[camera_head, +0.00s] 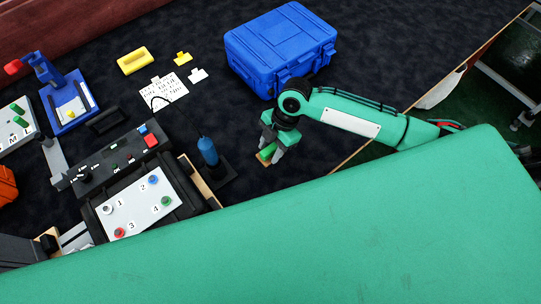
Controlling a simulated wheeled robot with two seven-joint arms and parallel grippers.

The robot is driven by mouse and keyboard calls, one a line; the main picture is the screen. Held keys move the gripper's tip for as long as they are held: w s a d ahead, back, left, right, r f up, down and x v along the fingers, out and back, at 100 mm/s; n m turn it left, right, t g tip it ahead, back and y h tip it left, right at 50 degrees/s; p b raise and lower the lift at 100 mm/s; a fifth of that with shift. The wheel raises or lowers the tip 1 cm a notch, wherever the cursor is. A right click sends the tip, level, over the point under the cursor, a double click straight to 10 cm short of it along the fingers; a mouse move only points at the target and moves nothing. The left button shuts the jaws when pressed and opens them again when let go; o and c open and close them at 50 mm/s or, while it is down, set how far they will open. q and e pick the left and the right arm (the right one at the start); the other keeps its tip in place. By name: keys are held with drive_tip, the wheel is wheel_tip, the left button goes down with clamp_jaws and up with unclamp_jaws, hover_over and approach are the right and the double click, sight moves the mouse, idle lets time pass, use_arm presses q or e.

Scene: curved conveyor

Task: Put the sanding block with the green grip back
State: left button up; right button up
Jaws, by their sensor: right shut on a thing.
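The sanding block with the green grip (267,153) is between the fingers of my right gripper (271,151). The gripper is shut on it and points down over the dark mat, to the right of a blue bottle-like item on a dark base. A tan edge of the block shows below the fingers. I cannot tell whether the block touches the mat. My left gripper does not show.
A blue case (262,50) stands behind the right gripper. The blue item (207,152) stands to its left. A board with numbered pegs (138,204) and a control panel (110,160) lie farther left. A paper sheet (163,92) and yellow pieces (134,60) lie behind.

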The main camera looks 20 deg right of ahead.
sight(271, 158)
wheel_tip(271, 158, down, 6)
drive_tip(key=shift+f+p, duration=0.1)
drive_tip(key=shift+p, duration=0.25)
drive_tip(key=shift+f, duration=0.15)
drive_tip(key=shift+f, duration=0.2)
drive_tip(key=o, duration=0.9)
drive_tip(key=shift+r, duration=0.1)
drive_tip(key=shift+r, duration=0.1)
drive_tip(key=b+v, duration=0.1)
drive_tip(key=v, duration=1.1)
drive_tip(key=shift+b, duration=0.3)
